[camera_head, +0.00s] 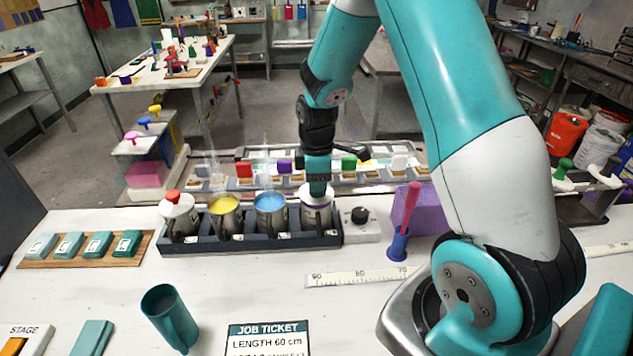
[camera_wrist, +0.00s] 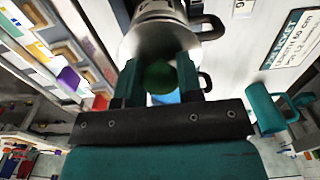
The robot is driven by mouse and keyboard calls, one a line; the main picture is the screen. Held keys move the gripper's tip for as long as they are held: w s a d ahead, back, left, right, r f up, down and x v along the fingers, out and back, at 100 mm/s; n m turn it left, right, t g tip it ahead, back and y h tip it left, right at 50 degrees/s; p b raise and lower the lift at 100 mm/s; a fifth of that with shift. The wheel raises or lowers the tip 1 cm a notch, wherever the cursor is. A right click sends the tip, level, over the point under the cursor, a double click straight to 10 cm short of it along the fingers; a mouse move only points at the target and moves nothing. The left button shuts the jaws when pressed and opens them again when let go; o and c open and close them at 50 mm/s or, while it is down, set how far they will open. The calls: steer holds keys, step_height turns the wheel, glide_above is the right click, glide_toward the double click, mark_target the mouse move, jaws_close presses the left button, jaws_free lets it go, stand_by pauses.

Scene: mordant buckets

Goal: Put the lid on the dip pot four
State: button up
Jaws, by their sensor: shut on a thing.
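A dark rack (camera_head: 250,240) holds a row of metal dip pots. The leftmost pot has a white lid with a red knob (camera_head: 173,196). The yellow pot (camera_head: 225,215) and the blue pot (camera_head: 270,212) are open and steaming. My gripper (camera_head: 318,188) is over the rightmost pot (camera_head: 317,220). In the wrist view, its teal fingers (camera_wrist: 158,82) are shut on the green knob (camera_wrist: 160,76) of a pale lid (camera_wrist: 150,45). The lid is at the pot's mouth; I cannot tell whether it rests fully on the rim. The fingers hide part of it.
A control box with a black knob (camera_head: 360,214) stands right of the rack. Further right are a blue holder with a red-handled tool (camera_head: 408,210) and a purple block (camera_head: 428,212). A teal mug (camera_head: 168,318) and a job ticket (camera_head: 267,340) are in front. A ruler (camera_head: 360,276) lies nearby.

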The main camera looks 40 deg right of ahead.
steer(key=shift+f, duration=0.35)
stand_by(0.7)
steer(key=shift+f+b, duration=0.4)
stand_by(0.3)
steer(key=o, duration=1)
step_height(320, 180, up, 18)
steer(key=b, duration=0.2)
steer(key=shift+f+b, duration=0.25)
steer(key=shift+b, duration=0.15)
